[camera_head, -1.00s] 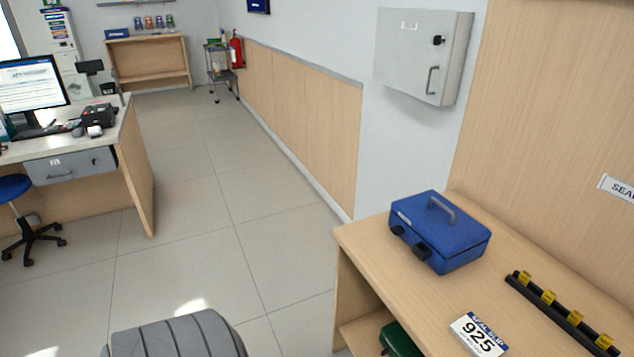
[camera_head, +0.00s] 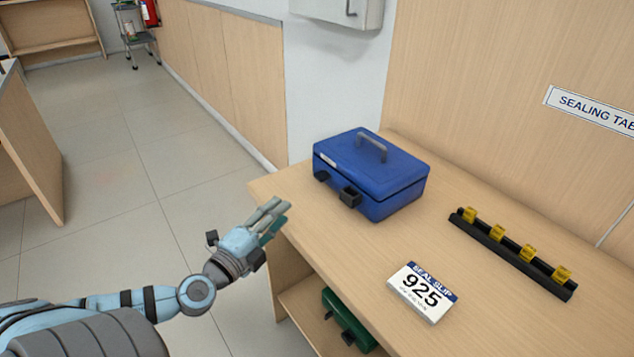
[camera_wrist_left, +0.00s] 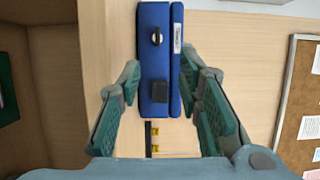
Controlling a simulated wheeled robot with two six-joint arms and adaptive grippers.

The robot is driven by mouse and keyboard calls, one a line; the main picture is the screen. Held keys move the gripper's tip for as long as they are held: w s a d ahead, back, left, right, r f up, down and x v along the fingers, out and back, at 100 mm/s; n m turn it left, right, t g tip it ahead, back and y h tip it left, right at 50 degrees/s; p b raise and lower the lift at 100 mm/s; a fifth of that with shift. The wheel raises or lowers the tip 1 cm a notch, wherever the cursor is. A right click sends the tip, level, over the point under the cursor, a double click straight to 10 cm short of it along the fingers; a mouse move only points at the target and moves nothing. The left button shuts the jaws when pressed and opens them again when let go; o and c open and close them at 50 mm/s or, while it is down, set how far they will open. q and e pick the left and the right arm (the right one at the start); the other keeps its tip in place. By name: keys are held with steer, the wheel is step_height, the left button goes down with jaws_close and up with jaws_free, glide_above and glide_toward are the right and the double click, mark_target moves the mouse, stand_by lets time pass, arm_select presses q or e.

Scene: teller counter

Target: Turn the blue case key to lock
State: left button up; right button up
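The blue case (camera_head: 372,175) stands shut on the wooden table, its grey handle (camera_head: 372,147) on the lid. Two black parts stick out of its front: a small one (camera_head: 321,175) at the left and a blockier one (camera_head: 350,197) nearer the middle. In the left wrist view the small part looks like a round dark key head (camera_wrist_left: 156,37) with a silvery middle; the blocky part (camera_wrist_left: 161,96) is beside it. My left gripper (camera_head: 275,212) is open and empty, in front of the case near the table edge and apart from it. My right gripper is not in view.
A seal slip (camera_head: 422,292) marked 925 lies on the table (camera_head: 345,250). A black rail (camera_head: 512,254) with yellow seals is at the right. A green case (camera_head: 345,318) sits on the lower shelf. A grey wall cabinet (camera_head: 340,12) hangs behind. Floor left of the table is clear.

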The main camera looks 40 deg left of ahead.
mark_target(317, 179)
arm_select(q)
steer(key=w, duration=0.3)
steer(key=w+b, duration=0.1)
steer(key=shift+w+d, duration=0.25)
steer(key=shift+d, duration=0.1)
steer(key=w, duration=0.1)
steer(key=w+a, duration=0.1)
steer(key=shift+w+a, duration=0.15)
steer(key=shift+w, duration=0.2)
steer(key=w+p, duration=0.3)
steer(key=w, duration=0.3)
steer(key=shift+w+r+p, duration=0.15)
steer(key=shift+w+p, duration=0.1)
steer(key=shift+p, duration=0.1)
steer(key=shift+w+a+f, duration=0.15)
steer(key=shift+w+f, duration=0.05)
steer(key=shift+w, duration=0.45)
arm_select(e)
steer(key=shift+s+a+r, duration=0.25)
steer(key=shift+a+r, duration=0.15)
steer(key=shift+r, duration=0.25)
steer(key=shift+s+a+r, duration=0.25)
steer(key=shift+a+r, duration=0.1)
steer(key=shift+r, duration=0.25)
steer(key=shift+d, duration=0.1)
arm_select(q)
jaws_close()
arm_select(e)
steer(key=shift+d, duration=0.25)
